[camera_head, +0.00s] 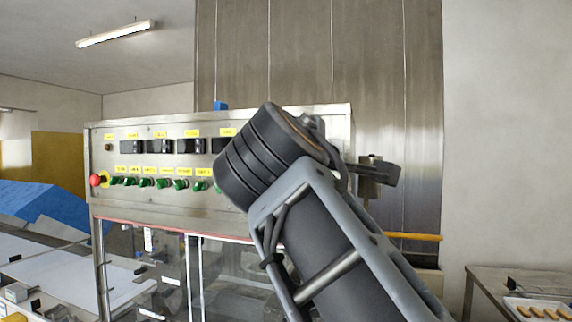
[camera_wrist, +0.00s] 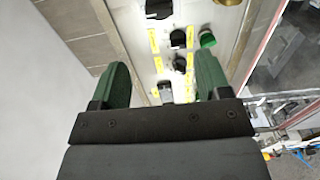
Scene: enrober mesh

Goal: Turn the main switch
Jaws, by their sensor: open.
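The steel control panel (camera_head: 100,150) stands ahead in the head view, with its right part hidden behind my arm. It also shows in the wrist view (camera_wrist: 222,20). There, a black knob-like control (camera_wrist: 158,8) is at the top edge, a smaller black control (camera_wrist: 178,38) lies below it, and a green button (camera_wrist: 207,38) is to the right. I cannot tell for certain which control is the main switch. My gripper (camera_wrist: 160,78) is open and empty, its two green fingers spread apart in front of the panel. No finger visibly touches a control.
A red emergency-stop-like knob (camera_head: 96,180) and a row of green buttons (camera_head: 146,183) sit on the panel's left part. Clear-windowed machinery (camera_head: 165,270) is below. A table with a tray (camera_head: 540,308) is at the lower right. A blue object (camera_head: 45,212) is at left.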

